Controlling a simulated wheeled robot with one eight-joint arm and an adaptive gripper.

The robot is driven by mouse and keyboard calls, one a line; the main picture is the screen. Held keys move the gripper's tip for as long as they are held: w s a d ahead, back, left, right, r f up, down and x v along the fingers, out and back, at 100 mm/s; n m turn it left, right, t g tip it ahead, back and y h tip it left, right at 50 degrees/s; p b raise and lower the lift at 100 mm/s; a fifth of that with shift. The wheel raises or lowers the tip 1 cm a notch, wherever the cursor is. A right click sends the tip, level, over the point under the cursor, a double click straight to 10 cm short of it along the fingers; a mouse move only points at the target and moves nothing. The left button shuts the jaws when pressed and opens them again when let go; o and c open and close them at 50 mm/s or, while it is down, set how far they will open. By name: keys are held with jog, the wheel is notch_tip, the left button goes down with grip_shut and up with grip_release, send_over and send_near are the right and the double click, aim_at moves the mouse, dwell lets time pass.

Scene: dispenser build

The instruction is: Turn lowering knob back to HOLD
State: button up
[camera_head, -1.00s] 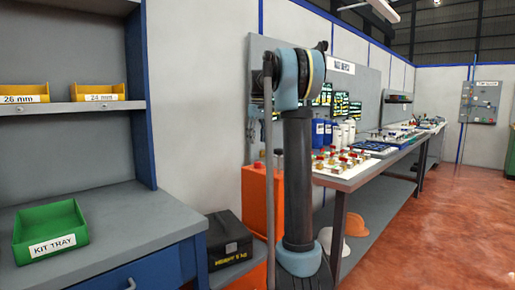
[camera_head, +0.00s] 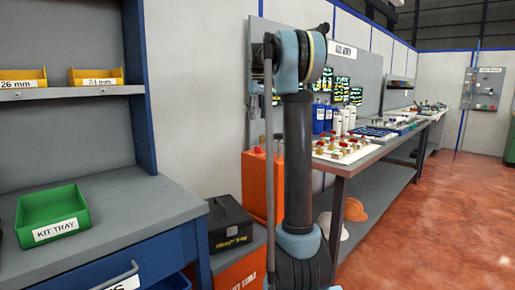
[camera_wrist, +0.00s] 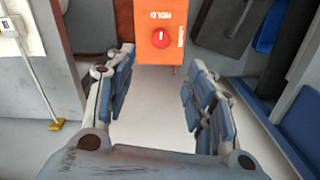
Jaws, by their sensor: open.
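In the wrist view, a round red knob (camera_wrist: 160,38) with a short white upright mark sits on an orange panel (camera_wrist: 145,53). The word HOLD (camera_wrist: 161,15) is above the knob, and the mark lines up with it. A second white label (camera_wrist: 181,36), too small to read, is at its right. My gripper (camera_wrist: 161,62) is open and empty, its fingers below and to either side of the knob, not touching it. In the head view, the orange cabinet (camera_head: 257,190) stands partly behind my arm; the knob and gripper cannot be made out there.
A workbench with a green kit tray (camera_head: 52,212) is at the left. A black case (camera_head: 229,224) stands between it and the orange cabinet. A long bench (camera_head: 345,162) with bottles and fittings runs back at the right. The red floor (camera_head: 440,215) is open.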

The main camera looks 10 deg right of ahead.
aim_at(258, 149)
notch_tip(258, 149, down, 15)
jog(key=shift+f, duration=0.2)
dwell(0.3)
jog(key=c, duration=1.1)
